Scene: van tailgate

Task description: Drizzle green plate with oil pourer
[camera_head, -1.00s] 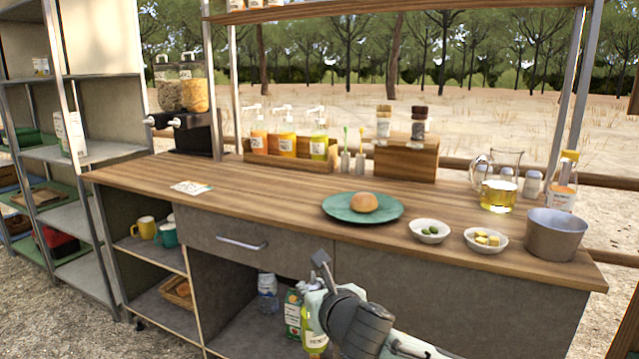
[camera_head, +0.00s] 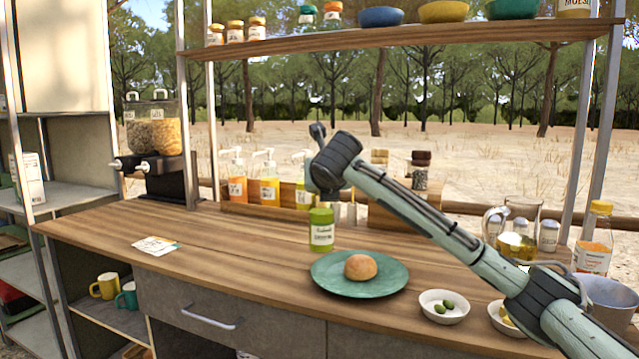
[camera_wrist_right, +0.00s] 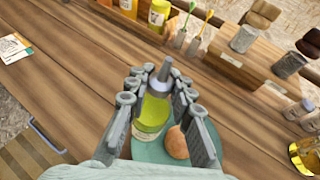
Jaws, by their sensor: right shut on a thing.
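The green plate (camera_head: 335,283) lies on the wooden counter with a round bun (camera_head: 361,267) on it. My left gripper is not in view.
A white bowl of olives (camera_head: 444,306) stands right of the plate. A glass jug (camera_head: 517,240), a bottle (camera_head: 594,240) and a grey pot (camera_head: 610,296) stand further right. Pump bottles (camera_head: 269,180) line the back.

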